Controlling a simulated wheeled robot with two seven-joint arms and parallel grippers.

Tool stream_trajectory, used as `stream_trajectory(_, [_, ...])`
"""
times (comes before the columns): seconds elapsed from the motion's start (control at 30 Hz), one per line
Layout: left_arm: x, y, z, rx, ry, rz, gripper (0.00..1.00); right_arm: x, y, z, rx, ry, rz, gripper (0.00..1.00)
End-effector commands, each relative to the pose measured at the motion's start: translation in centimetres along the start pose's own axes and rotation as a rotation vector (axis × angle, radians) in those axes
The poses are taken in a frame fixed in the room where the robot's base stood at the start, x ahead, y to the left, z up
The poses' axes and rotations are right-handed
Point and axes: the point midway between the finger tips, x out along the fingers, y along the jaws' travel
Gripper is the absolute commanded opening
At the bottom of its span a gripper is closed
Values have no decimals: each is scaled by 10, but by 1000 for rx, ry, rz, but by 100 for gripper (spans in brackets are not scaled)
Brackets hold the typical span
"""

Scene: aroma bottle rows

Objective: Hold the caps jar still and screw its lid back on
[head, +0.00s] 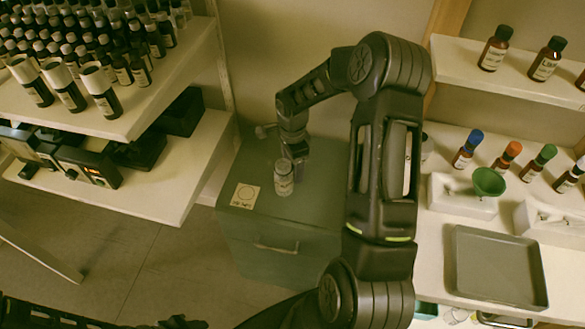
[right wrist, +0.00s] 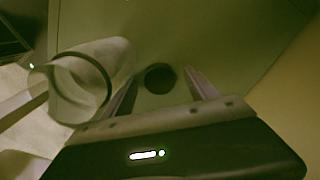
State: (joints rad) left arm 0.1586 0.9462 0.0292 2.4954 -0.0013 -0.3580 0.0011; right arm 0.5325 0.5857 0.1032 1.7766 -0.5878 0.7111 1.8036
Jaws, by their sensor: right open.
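The caps jar (head: 284,180) is a small clear jar with a pale label. It stands upright on the grey-green cabinet (head: 325,240). In the right wrist view the jar (right wrist: 105,65) is at the left, beside the gripper, and its mouth looks open. My right gripper (head: 298,165) is just behind the jar in the head view. Its fingers (right wrist: 163,92) are spread apart in the right wrist view. A dark round thing (right wrist: 160,78) shows between them near the cabinet top; I cannot tell whether it is the lid. No left gripper fingers show.
A pale square card with a circle (head: 245,196) lies left of the jar. Shelves of dark bottles (head: 130,120) stand at the left. At the right are a grey tray (head: 495,268), a green funnel (head: 488,182) and capped bottles (head: 467,150).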

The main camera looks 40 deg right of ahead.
Motion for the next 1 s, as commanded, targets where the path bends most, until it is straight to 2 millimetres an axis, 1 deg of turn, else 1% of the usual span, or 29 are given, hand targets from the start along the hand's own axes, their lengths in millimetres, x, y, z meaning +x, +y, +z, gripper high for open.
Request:
stream_trajectory(0.23, [0,0,0,0,0,0,46,0,0,0,0,0,0,67])
stream_trajectory(0.27, [0,0,0,0,0,0,46,0,0,0,0,0,0,66])
stream_trajectory(1.0, [0,0,0,0,0,0,46,0,0,0,0,0,0,5])
